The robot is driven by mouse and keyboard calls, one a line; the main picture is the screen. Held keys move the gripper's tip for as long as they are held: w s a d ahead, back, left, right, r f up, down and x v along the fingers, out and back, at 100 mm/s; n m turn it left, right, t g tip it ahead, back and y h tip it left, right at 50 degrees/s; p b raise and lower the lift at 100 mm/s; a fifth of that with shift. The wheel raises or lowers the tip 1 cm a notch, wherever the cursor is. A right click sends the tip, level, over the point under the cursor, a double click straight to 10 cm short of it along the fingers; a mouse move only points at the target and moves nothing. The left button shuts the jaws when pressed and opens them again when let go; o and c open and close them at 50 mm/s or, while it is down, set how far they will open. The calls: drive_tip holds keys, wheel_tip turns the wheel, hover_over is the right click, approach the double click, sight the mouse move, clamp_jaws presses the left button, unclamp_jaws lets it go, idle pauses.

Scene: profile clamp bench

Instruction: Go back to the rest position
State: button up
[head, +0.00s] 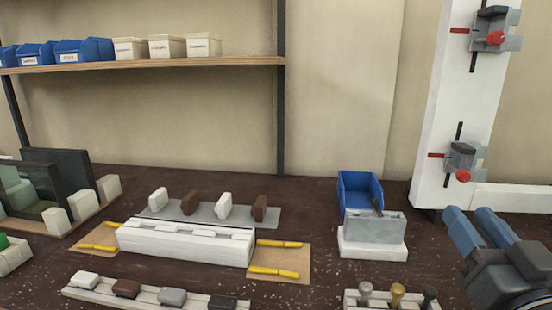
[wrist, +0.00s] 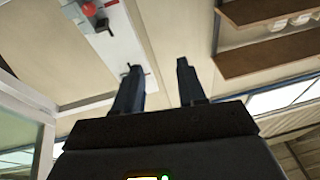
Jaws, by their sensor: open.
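My gripper (head: 468,218) is at the lower right of the head view, above the right end of the bench, its two blue-grey fingers apart with nothing between them. In the wrist view my gripper (wrist: 158,72) points up toward the wall and ceiling, open and empty. The white upright profile (head: 457,100) stands behind it in the head view and carries two grey clamps, an upper clamp (head: 497,28) and a lower clamp (head: 465,160), each with a red knob. My gripper is in front of and below the lower clamp, apart from it in the picture.
A long white block (head: 185,243) with yellow strips beside it lies mid-bench. A blue bin (head: 360,188) stands behind a grey block on a white base (head: 372,249). Several knobbed pieces stand in a rack (head: 392,300) at the front. A shelf (head: 150,66) holds bins.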

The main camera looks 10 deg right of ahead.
drive_tip(key=s+a+f+g+y+p, duration=0.1)
drive_tip(key=s+a+f, duration=0.3)
drive_tip(key=s+f, duration=0.25)
drive_tip(key=s+a+f+g+p, duration=0.1)
drive_tip(key=s+a+f+g, duration=0.1)
drive_tip(key=s+a+f, duration=0.35)
drive_tip(key=s+f+n+g+y, duration=0.2)
drive_tip(key=s+f+y, duration=0.1)
drive_tip(key=s, duration=1.6)
drive_tip(key=shift+f+n+p, duration=0.4)
drive_tip(key=shift+f+p, duration=0.05)
drive_tip(key=shift+s+a, duration=0.1)
